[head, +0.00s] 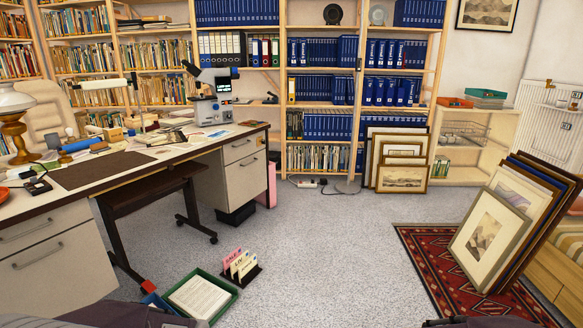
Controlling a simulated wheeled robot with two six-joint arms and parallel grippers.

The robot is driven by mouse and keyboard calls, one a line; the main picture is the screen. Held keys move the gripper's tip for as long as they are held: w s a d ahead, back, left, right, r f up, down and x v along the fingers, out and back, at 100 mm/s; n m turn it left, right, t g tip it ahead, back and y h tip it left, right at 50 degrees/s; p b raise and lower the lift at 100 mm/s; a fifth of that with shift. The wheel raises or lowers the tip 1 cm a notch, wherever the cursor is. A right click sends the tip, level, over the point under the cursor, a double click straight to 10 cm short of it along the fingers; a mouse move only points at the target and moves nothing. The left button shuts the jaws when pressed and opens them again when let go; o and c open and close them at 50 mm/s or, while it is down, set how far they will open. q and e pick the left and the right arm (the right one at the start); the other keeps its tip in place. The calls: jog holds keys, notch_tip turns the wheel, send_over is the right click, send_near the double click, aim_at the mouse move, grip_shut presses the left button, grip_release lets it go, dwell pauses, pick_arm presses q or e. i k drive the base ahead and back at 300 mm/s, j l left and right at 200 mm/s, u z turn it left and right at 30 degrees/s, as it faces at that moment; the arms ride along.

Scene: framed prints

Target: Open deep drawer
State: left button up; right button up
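The desk (100,178) has a pale drawer pedestal at each end. The near left pedestal has a shallower upper drawer (45,226) and a deep lower drawer (65,275) with a dark bar handle. The far right pedestal has a shallow upper drawer (240,147) and a deep lower drawer (247,180), also with a handle. All these drawers look shut. Parts of my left arm (130,315) and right arm (480,322) show at the bottom edge, well apart from the handles. The fingers of both grippers cannot be made out clearly.
A green box of papers (205,296) and a rack of coloured cards (240,265) stand on the floor before the near pedestal. Framed prints (500,225) lean on the red rug (420,245). The middle grey floor is clear.

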aim_at(245, 179)
jog(key=i+l+z, duration=0.15)
jog(key=i, duration=1.3)
jog(key=i+l+z, duration=0.15)
jog(key=i, duration=1.35)
jog(key=i+j+u, duration=0.2)
jog(key=i+u, duration=0.95)
jog(key=i, duration=0.15)
jog(key=i+l+u, duration=0.25)
jog(key=i+u, duration=0.15)
jog(key=i, duration=0.05)
